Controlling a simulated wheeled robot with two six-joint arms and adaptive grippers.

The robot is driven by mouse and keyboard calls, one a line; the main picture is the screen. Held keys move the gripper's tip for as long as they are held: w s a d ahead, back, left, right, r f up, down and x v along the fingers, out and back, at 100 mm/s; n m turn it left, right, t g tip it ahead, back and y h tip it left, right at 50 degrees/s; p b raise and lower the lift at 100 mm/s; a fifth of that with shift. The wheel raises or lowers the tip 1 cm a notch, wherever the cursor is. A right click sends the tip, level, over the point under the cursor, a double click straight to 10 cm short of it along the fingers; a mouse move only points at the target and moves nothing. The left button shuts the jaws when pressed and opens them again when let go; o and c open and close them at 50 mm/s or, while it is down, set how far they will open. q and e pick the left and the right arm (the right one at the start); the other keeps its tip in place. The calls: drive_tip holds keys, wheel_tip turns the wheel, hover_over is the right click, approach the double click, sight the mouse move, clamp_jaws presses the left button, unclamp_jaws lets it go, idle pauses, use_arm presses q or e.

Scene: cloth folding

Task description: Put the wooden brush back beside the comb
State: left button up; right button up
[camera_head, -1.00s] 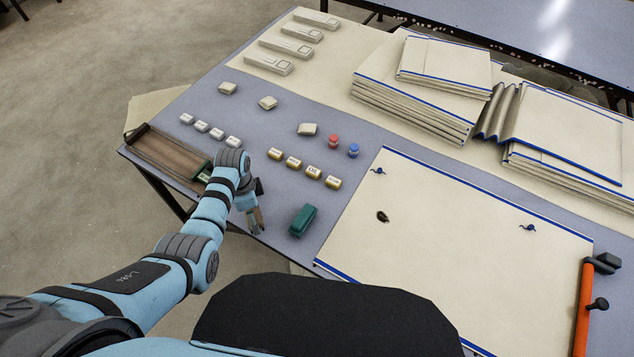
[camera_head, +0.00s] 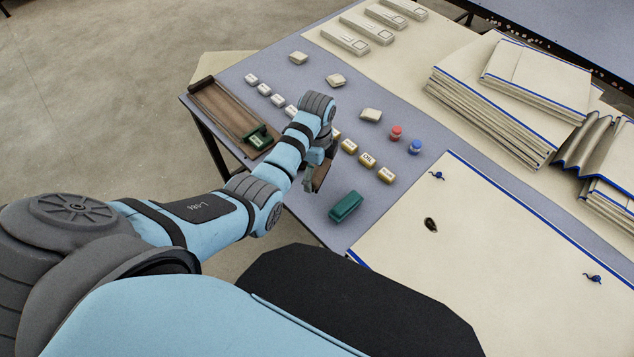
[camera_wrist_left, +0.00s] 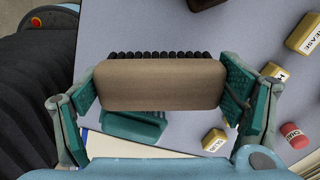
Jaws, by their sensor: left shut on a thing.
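My left gripper (camera_head: 315,180) is shut on the wooden brush (camera_head: 321,174), near the table's front edge, right of the wooden tray. In the left wrist view the brush (camera_wrist_left: 160,85) is a brown block with black bristles, held across between the two green finger pads (camera_wrist_left: 162,92). Its bristles show along the upper side. The long wooden tray (camera_head: 212,104) lies at the table's left corner, with a labelled green piece (camera_head: 258,137) at its near end. I cannot tell whether that piece is the comb. My right gripper is out of view.
A dark green block (camera_head: 346,207) lies right of the gripper. Several yellow labelled blocks (camera_head: 367,160) and white ones (camera_head: 264,89) stand in a row. Red (camera_head: 396,132) and blue (camera_head: 415,147) pieces stand behind. A large cream cloth (camera_head: 480,230) covers the right side.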

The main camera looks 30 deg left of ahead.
sight(317, 178)
use_arm(q)
wheel_tip(317, 178, down, 4)
drive_tip(key=shift+f+b, duration=0.15)
drive_tip(key=shift+b, duration=0.6)
drive_tip(key=shift+f, duration=0.15)
drive_tip(key=o, duration=1.3)
wheel_tip(317, 178, up, 12)
drive_tip(key=p, duration=0.4)
drive_tip(key=shift+s+f, duration=0.1)
drive_tip(key=shift+r, duration=0.35)
drive_tip(key=shift+f, duration=0.1)
